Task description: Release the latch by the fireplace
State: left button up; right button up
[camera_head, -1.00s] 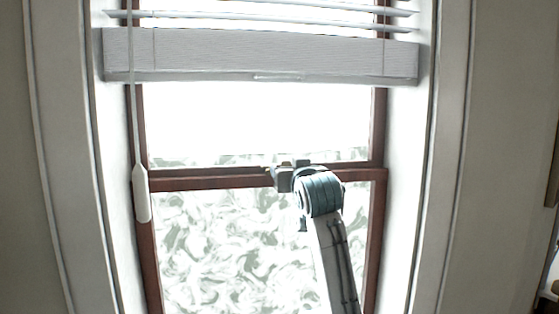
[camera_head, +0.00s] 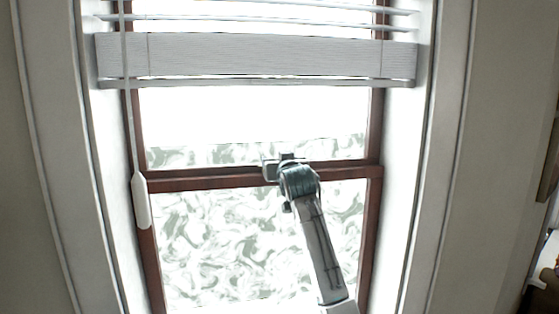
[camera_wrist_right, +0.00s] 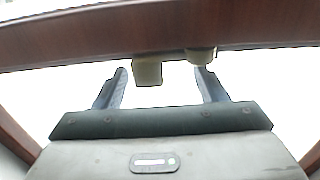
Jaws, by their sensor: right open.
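A small beige latch (camera_wrist_right: 147,71) hangs from the dark red-brown window rail in the right wrist view, with a rounded beige knob (camera_wrist_right: 202,55) to its right. My right gripper (camera_wrist_right: 162,72) is open, with one finger left of the latch and the other right of it near the knob. The latch lies between the fingers in the picture; I cannot tell whether they touch it. In the head view my right gripper (camera_head: 280,160) is at the middle of the window rail (camera_head: 210,180), where the wrist mostly hides the latch. My left gripper is not in view.
A white blind (camera_head: 255,57) covers the top of the window. Its cord with a white pull (camera_head: 140,200) hangs at the left. White window jambs (camera_head: 405,160) stand on both sides. The patterned lower pane (camera_head: 220,245) is behind my arm.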

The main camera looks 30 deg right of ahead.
jog(key=shift+c, duration=0.3)
jog(key=c, duration=0.9)
